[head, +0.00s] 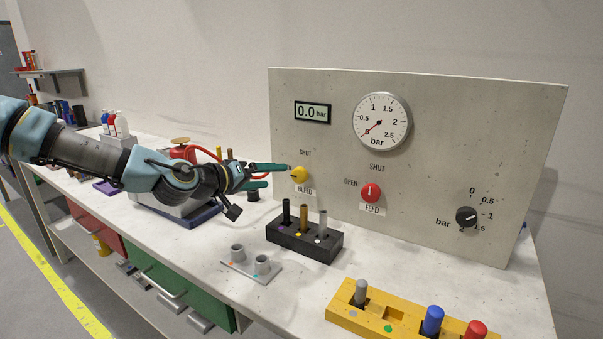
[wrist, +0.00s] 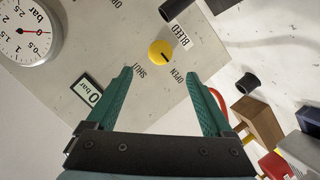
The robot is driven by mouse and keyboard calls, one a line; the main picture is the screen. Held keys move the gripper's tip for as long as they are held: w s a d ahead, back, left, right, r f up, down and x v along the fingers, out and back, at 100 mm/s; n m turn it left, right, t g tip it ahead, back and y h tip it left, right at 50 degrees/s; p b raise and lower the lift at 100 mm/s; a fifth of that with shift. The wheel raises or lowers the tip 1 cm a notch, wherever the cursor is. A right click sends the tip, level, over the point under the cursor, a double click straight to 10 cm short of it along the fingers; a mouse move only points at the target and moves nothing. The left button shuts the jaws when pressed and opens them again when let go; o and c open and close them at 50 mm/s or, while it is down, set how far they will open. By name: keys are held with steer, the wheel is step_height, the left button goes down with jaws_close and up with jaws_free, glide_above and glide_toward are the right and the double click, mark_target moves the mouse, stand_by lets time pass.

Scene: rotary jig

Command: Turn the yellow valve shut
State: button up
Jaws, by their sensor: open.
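The yellow valve (head: 299,175) is a round knob on the grey upright panel, above the label BLEED and below the word SHUT. In the wrist view the yellow valve (wrist: 160,53) has a dark mark pointing toward the word OPEN. My gripper (head: 278,176) is open and empty, just left of the valve in the head view. In the wrist view the valve lies beyond and between the green fingertips of my gripper (wrist: 159,74), apparently not touched. The OPEN word is hidden behind my gripper in the head view.
The panel (head: 450,140) also carries a red FEED valve (head: 371,193), a dial gauge (head: 381,122) at about 0, a display (head: 313,112) reading 0.0 bar and a black knob (head: 466,216). A black block (head: 305,240) with several posts stands on the bench below the valve.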

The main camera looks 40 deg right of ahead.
mark_target(296, 175)
steer(key=p+x, duration=0.2)
steer(key=x, duration=0.6)
steer(key=shift+d, duration=0.3)
steer(key=shift+p+x, duration=0.35)
steer(key=shift+x, duration=0.4)
steer(key=shift+f, duration=0.1)
steer(key=c, duration=1.4)
